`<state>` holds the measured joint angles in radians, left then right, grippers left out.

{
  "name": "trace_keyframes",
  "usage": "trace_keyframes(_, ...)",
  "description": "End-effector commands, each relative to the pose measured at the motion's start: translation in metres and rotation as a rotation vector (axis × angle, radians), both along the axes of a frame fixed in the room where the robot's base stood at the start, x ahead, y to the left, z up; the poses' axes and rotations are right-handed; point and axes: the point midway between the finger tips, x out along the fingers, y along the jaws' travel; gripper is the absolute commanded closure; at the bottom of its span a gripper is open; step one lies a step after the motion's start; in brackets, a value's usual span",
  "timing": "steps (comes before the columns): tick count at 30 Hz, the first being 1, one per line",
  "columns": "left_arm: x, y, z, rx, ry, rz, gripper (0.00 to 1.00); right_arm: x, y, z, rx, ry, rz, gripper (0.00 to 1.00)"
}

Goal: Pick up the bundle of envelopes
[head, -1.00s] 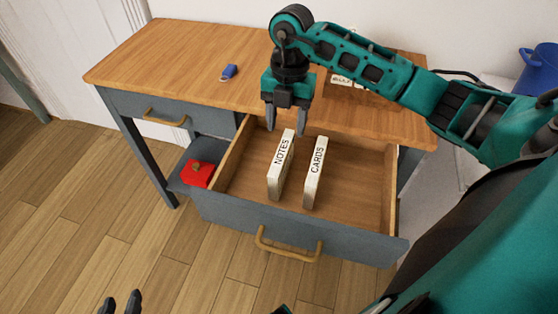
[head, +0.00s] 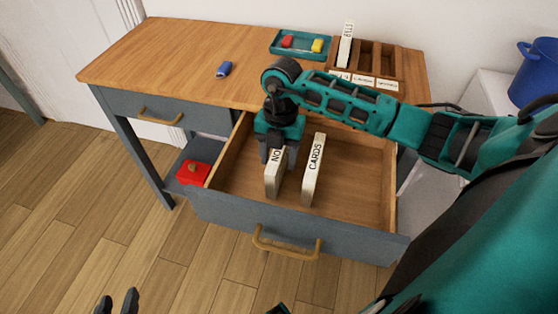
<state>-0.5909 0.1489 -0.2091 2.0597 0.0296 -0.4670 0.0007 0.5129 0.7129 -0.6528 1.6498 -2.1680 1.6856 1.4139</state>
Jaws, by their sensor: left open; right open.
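Two pale, upright bundles stand in the open drawer (head: 350,205). The left one (head: 274,182) is marked NOTES, its label now partly covered, and the right one (head: 313,172) is marked CARDS. I cannot tell whether either is made of envelopes. My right gripper (head: 278,159) is open and points down at the top of the NOTES bundle, with a finger to either side of it. Contact cannot be made out. My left gripper (head: 118,304) is open and empty at the bottom left edge, over the floor.
A wooden sorter (head: 372,58) with labelled compartments and one upright pale item (head: 346,45) stands at the desk's back right. Beside it is a teal tray (head: 301,54) with red and yellow pieces. A blue object (head: 224,69) lies on the desk; a red one (head: 193,173) is on the shelf below.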

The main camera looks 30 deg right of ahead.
Motion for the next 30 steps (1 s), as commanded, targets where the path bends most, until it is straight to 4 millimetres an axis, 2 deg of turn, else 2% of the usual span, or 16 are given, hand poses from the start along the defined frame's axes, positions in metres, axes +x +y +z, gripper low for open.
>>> trace_keyframes(2,0.0014,0.0001,0.002,0.001,-0.006,-0.002,0.57,0.0001,-0.0001,0.0004,0.0,0.0,0.0,0.48)
trace_keyframes(18,-0.0019,0.0002,-0.0022,0.003,0.003,-0.004,0.57,0.0,-0.0003,0.0007,0.0,0.0,0.0,1.0)
trace_keyframes(30,-0.0058,0.0001,-0.0046,0.003,0.015,-0.003,0.57,0.0006,-0.0004,0.0068,0.0,-0.001,0.0,1.0)
